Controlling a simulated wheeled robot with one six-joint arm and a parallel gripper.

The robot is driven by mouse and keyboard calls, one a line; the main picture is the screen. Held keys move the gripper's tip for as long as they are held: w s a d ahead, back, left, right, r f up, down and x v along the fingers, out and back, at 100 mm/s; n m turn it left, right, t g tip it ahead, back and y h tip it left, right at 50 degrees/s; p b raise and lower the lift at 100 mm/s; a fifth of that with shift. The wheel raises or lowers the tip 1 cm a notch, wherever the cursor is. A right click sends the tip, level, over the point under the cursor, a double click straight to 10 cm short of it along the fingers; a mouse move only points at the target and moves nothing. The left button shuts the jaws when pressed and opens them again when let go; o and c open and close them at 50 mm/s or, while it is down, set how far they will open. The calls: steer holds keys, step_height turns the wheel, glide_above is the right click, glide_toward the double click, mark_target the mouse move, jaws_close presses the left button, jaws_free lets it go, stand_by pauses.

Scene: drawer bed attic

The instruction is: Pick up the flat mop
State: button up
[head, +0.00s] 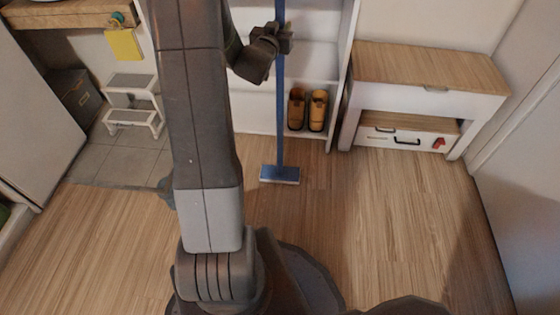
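The flat mop (280,110) stands upright in front of a white shelf, with a long blue handle and a flat blue head with a pale front edge. Its head appears to rest on the wood floor, and the handle's top is out of view. My gripper (283,38) is at the upper part of the handle. The fingers overlap the handle in the picture, but I cannot tell whether they are closed on it or around it. My arm hides part of the shelf and floor.
A white shelf (262,108) holds tan boots (307,109). A wood-topped bench (430,68) with an open-fronted drawer (405,140) stands right. A white step stool (133,103) and a dark box (74,97) are left. The floor (390,220) front right is clear.

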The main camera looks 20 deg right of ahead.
steer(key=shift+r, duration=0.15)
steer(key=o, duration=0.4)
step_height(320, 180, up, 9)
steer(key=p, duration=0.3)
steer(key=shift+f, duration=0.2)
steer(key=shift+r+p, duration=0.4)
steer(key=shift+r, duration=0.2)
steer(key=shift+c, duration=0.6)
steer(key=shift+o, duration=0.4)
